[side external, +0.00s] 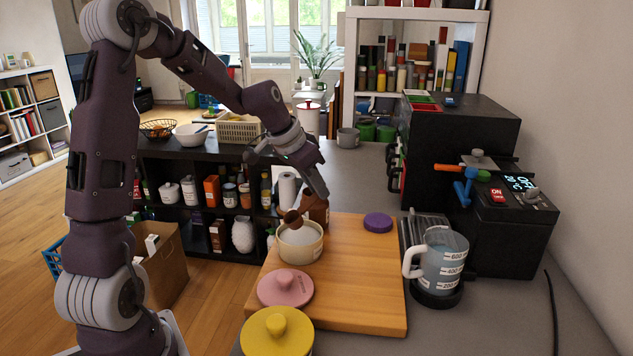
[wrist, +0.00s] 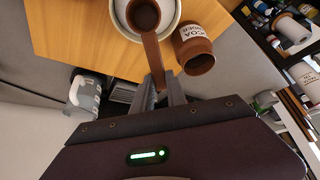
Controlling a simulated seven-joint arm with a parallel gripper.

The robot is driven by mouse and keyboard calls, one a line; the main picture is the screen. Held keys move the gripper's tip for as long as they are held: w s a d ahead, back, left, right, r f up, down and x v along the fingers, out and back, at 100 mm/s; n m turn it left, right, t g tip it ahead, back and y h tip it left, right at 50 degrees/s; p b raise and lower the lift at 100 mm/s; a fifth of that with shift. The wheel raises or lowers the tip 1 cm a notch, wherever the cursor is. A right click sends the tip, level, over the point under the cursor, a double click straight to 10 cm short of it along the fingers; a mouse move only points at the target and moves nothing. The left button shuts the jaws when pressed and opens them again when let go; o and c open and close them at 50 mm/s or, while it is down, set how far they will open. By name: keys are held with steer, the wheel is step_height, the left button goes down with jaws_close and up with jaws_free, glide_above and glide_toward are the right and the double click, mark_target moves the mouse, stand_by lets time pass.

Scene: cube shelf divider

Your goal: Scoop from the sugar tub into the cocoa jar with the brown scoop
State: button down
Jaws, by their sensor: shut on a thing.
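The brown scoop (wrist: 152,50) is held by its handle in my gripper (wrist: 163,88), which is shut on it. The scoop's round bowl shows brown inside in the wrist view, with no white sugar visible in it. The bowl is over the mouth of the sugar tub (side external: 302,254), a cream tub with white contents. In the side view the scoop bowl (side external: 292,218) is at or just above the sugar; I cannot tell whether it touches. The open brown cocoa jar (wrist: 199,62) stands beside the tub, partly hidden behind my gripper (side external: 322,192) in the side view.
A wooden board (side external: 360,285) carries the tub and jar. A pink lid (side external: 285,288) and a purple lid (side external: 378,222) lie on it. A yellow-lidded container (side external: 277,332) stands at the front. A measuring jug (side external: 440,262) and black machine (side external: 470,150) are at the right.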

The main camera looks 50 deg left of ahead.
mark_target(312, 203)
steer(key=shift+f, duration=3.05)
step_height(312, 203, up, 5)
steer(key=shift+r, duration=0.1)
steer(key=w+g, duration=0.1)
steer(key=g, duration=0.1)
steer(key=shift+w+r+g, duration=0.1)
steer(key=shift+w+g, duration=0.1)
steer(key=shift+g, duration=0.1)
steer(key=shift+w+r+g, duration=0.1)
steer(key=shift+w+g, duration=0.15)
steer(key=shift+g, duration=0.55)
steer(key=shift+w+g, duration=0.2)
steer(key=shift+g, duration=0.6)
